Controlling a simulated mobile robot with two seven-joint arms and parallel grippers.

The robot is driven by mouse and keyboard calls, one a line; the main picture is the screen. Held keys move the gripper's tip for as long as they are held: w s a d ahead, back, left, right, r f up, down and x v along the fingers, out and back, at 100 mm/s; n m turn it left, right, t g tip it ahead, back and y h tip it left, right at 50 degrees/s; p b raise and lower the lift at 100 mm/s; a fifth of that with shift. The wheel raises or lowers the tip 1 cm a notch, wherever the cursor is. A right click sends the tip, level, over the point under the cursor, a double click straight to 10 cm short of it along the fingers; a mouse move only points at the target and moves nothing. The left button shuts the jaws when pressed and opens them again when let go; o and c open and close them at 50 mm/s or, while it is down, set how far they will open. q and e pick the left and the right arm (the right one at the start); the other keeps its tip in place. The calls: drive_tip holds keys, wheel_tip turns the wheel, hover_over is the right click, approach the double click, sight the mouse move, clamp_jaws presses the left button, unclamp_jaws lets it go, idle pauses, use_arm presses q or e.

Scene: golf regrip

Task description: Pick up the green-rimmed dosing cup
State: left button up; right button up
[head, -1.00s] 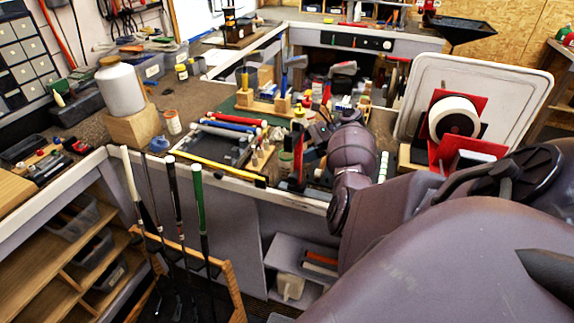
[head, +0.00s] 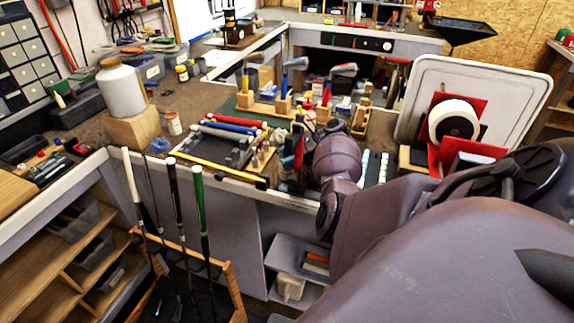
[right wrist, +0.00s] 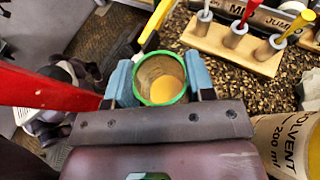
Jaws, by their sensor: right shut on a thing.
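The green-rimmed dosing cup (right wrist: 161,80) shows in the right wrist view, seen from above, with something yellow at its bottom. My right gripper (right wrist: 160,86) is shut on it, with one pale blue finger pad on each side of the cup. Whether the cup's base touches the bench cannot be told. In the head view my right gripper (head: 298,141) is at the front part of the bench, largely hidden behind my own wrist, and the cup cannot be made out there. My left gripper is not in view.
A solvent can (right wrist: 291,146) stands close on the right in the right wrist view. A wooden block with colored-handled tools (right wrist: 232,38) is beyond it. A red bar (right wrist: 45,88) reaches in from the left. Golf clubs (head: 174,190) stand in front of the bench.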

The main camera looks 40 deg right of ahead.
wheel_tip(320, 180, up, 10)
idle(0.7)
drive_tip(key=shift+r, duration=0.1)
